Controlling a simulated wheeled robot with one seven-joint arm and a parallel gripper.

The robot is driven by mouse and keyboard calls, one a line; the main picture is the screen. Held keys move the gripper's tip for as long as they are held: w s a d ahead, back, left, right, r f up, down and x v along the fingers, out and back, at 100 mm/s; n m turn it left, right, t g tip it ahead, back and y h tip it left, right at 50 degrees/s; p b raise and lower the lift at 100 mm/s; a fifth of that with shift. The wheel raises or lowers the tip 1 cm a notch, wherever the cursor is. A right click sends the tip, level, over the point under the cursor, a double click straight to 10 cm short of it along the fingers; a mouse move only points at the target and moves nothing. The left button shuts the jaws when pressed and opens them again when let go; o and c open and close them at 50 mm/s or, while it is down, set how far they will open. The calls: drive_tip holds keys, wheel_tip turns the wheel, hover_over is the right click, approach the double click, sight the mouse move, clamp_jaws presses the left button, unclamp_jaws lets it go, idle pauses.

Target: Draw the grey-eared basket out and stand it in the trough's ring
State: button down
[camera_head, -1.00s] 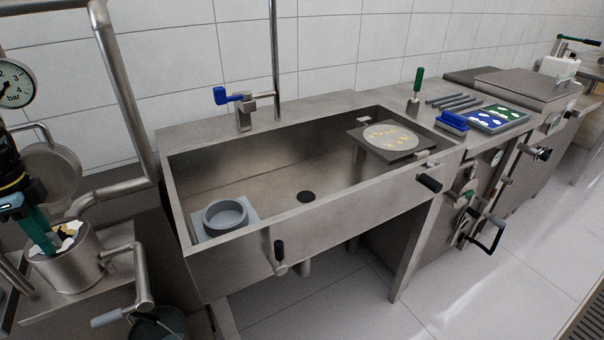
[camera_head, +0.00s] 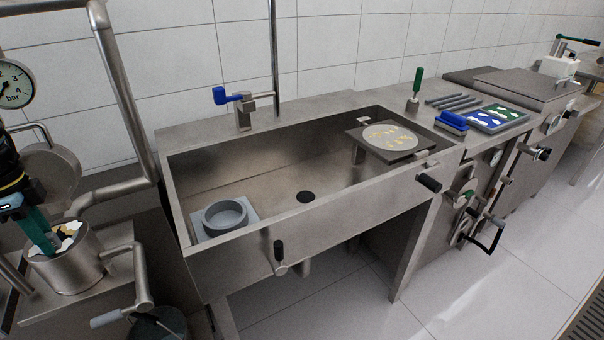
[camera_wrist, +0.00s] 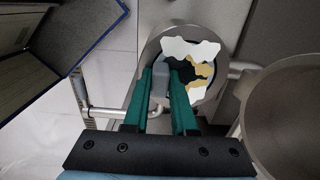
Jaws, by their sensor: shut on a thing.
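The steel bowl (camera_head: 68,271) stands at the left. It also shows in the wrist view (camera_wrist: 148,50). Inside it are white and tan patches (camera_wrist: 192,50) around a dark middle; the basket's body is mostly hidden in the bowl. My gripper (camera_head: 50,248) reaches down into the bowl's mouth from the left. In the wrist view its teal fingers (camera_wrist: 172,75) are shut on a grey piece (camera_wrist: 160,83), which looks like the basket's grey ear. The trough's grey ring (camera_head: 225,216) sits empty on a pale square base at the trough's left end.
The steel trough (camera_head: 240,259) has a drain hole (camera_head: 306,197) and a blue-handled tap (camera_head: 236,97). A plate with a speckled disc (camera_head: 390,138) lies across its right end.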

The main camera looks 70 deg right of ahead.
drive_tip(key=shift+r, duration=0.1)
wheel_tip(320, 180, up, 11)
drive_tip(key=p, duration=1)
idle(0.4)
